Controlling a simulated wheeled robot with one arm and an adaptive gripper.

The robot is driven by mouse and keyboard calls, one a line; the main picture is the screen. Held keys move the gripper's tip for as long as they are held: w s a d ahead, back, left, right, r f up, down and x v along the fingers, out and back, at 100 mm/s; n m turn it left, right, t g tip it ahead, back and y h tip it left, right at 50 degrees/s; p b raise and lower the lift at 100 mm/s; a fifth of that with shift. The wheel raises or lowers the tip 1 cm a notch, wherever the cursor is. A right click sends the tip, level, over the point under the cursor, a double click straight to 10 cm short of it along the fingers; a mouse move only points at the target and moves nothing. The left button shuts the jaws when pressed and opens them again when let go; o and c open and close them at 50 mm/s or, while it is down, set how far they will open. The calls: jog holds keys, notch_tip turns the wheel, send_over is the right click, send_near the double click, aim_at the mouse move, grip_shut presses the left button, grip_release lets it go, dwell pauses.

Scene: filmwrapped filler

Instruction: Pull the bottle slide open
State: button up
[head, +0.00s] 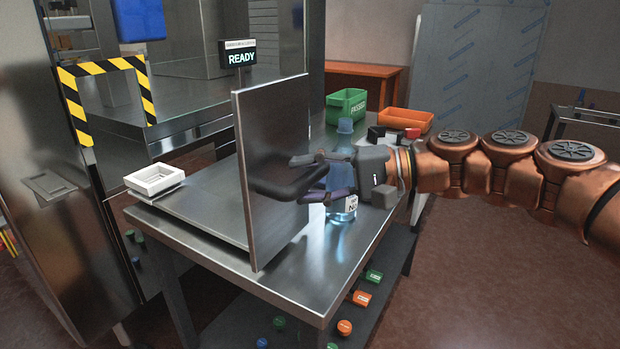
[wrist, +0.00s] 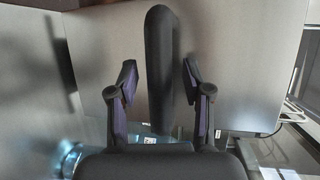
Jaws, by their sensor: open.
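The bottle slide (head: 222,216) is a metal tray on the steel table with an upright metal front panel (head: 270,130). A dark bar handle (head: 290,184) sticks out from the panel. My gripper (head: 308,178) is open at the handle, with one finger above and one below in the head view. In the wrist view the handle (wrist: 160,65) stands between my two spread fingers (wrist: 160,82), with a gap on each side. A clear blue bottle (head: 344,207) stands on the table behind my gripper, partly hidden by it; a blue part shows in the wrist view (wrist: 70,158).
A green bin (head: 346,105) and an orange bin (head: 405,119) sit at the table's far end. A white tray (head: 154,179) is at the left. A sign reading READY (head: 240,58) stands behind. Several small coloured items lie on the lower shelf.

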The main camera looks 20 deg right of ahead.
jog(key=v, duration=1.2)
dwell(0.3)
